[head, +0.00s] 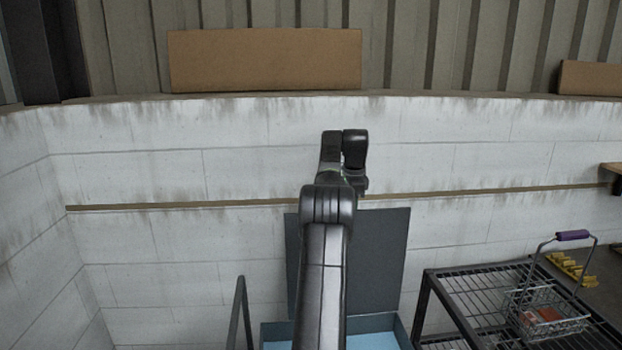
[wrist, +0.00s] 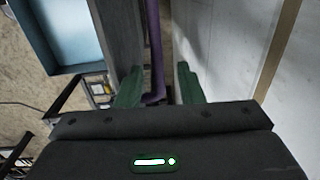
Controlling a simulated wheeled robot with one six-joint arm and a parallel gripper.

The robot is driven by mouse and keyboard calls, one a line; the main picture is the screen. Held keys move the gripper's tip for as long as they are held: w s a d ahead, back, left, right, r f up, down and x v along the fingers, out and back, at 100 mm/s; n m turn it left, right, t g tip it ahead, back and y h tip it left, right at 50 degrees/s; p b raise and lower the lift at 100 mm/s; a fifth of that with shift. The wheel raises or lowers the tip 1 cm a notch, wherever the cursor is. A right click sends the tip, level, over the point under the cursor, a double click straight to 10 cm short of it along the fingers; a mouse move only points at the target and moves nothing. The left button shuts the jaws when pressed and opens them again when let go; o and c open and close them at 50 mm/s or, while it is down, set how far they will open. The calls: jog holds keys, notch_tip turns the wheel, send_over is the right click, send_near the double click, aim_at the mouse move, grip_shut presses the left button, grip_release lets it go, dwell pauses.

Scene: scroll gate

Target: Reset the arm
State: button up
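My arm (head: 323,275) reaches forward and up toward the white block wall in the head view. Its dark wrist end (head: 354,150) stands in front of the wall, above an upright grey panel; the fingers cannot be made out there. In the wrist view my gripper (wrist: 158,86) has its two green fingers apart. A purple bar (wrist: 155,50) shows in the gap beyond them, and the fingers do not appear to touch it. Nothing is seen held.
The grey panel (head: 384,262) rises behind a blue-lined box (head: 385,338). A wire rack (head: 468,292) at right bears a wire basket (head: 550,312) with a purple handle. The wall (head: 180,250) has a thin brown strip. A cardboard box (head: 265,60) sits on the ledge.

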notch_tip(320, 180, down, 4)
jog(key=shift+w+r, duration=0.1)
jog(key=shift+r, duration=0.1)
dwell(0.4)
